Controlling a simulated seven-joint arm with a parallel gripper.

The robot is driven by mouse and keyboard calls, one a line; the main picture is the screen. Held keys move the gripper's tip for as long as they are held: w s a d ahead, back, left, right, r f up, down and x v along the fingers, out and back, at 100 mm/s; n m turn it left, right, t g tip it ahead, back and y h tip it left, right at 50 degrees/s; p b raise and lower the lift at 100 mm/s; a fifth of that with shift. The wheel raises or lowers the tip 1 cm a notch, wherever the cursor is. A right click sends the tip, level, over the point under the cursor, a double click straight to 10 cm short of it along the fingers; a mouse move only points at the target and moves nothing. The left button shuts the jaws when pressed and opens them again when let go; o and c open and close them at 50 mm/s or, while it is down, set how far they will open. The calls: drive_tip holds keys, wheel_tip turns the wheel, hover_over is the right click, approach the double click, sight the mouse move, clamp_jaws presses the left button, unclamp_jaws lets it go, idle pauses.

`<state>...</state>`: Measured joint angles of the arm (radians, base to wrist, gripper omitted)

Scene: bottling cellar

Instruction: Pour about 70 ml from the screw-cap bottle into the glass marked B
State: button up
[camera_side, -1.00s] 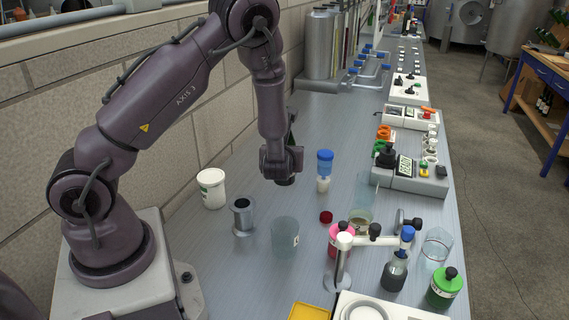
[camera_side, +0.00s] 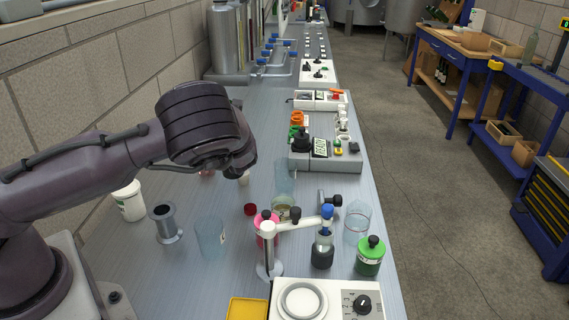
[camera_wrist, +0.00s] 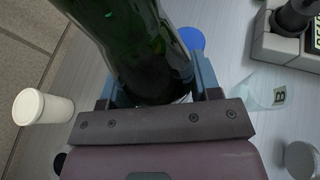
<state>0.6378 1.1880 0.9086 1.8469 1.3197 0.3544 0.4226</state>
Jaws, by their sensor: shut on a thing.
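My gripper (camera_wrist: 157,88) is shut on a dark green glass bottle (camera_wrist: 135,40) in the wrist view. The bottle's far end runs out of the top of that view, so its mouth and any cap are hidden. In the side view my wrist hides the bottle and fingers. A clear glass marked B (camera_wrist: 262,92) stands to the right of the bottle in the wrist view, apart from it. A clear glass (camera_side: 285,176) stands before the grey device in the side view; its marking is not readable there. I see no liquid stream.
A white tub (camera_side: 129,201), a metal cup (camera_side: 166,224) and a clear beaker (camera_side: 210,238) stand on the left. A white-armed stand (camera_side: 268,250), a dark bottle (camera_side: 322,250) and a green bottle (camera_side: 370,257) crowd the front. A red cap (camera_side: 250,209) lies mid-bench. A grey device (camera_side: 325,158) stands behind.

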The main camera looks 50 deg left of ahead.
drive_tip(key=w+d+m+t+h, duration=0.3)
drive_tip(key=d+m+t+h, duration=0.1)
drive_tip(key=d, duration=0.3)
drive_tip(key=w+d+m+t+h, duration=0.3)
drive_tip(key=w+d+m+h, duration=0.1)
drive_tip(key=d+m+h, duration=0.1)
drive_tip(key=shift+w+d+m+t, duration=0.35)
drive_tip(key=shift+d+m, duration=0.25)
drive_tip(key=shift+d, duration=0.65)
drive_tip(key=shift+f, duration=0.1)
drive_tip(key=shift+s, duration=0.1)
